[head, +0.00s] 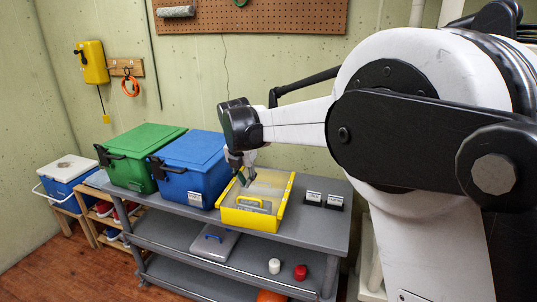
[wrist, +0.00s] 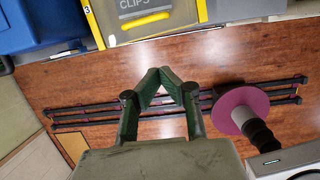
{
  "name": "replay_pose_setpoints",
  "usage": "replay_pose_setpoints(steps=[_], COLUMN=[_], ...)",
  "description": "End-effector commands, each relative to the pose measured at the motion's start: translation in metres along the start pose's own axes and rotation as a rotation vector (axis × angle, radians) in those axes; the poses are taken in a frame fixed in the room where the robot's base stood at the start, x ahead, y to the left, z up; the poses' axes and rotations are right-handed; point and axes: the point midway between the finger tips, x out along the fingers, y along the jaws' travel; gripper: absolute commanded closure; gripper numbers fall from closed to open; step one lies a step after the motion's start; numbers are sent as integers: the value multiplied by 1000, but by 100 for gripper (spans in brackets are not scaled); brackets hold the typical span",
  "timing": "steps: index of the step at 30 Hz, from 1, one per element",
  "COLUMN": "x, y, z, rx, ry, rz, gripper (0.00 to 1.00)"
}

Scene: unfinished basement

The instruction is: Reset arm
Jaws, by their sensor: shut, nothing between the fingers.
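My gripper (head: 247,177) is in front of and over the yellow bin (head: 284,200) in the head view, with my arm reaching in from the right. In the wrist view my gripper (wrist: 164,72) shows its two green-grey fingers meeting at the tips, with nothing held between them. The wrist view looks down at the wooden floor (wrist: 190,58). Its upper edge shows a grey surface labelled "CLIPS" with a yellow handle (wrist: 146,22). The exact gap between the gripper and the bin cannot be told.
A green-lidded bin (head: 147,142) and a blue-lidded bin (head: 196,151) stand left of the yellow bin on the grey bench (head: 315,232). Two small dark holders (head: 324,200) sit to its right. A lower shelf holds a white jar (head: 274,266) and red jar (head: 300,272).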

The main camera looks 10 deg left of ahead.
Motion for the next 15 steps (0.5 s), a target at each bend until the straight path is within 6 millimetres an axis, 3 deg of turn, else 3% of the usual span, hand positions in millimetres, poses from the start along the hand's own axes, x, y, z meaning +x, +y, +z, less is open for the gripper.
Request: replay_pose_setpoints(steps=[8,15], x=[-54,-92], y=[-85,-159], z=[-2,-20], rx=[444,856], ry=[-30,-48], rz=[45,99], gripper=[100,100])
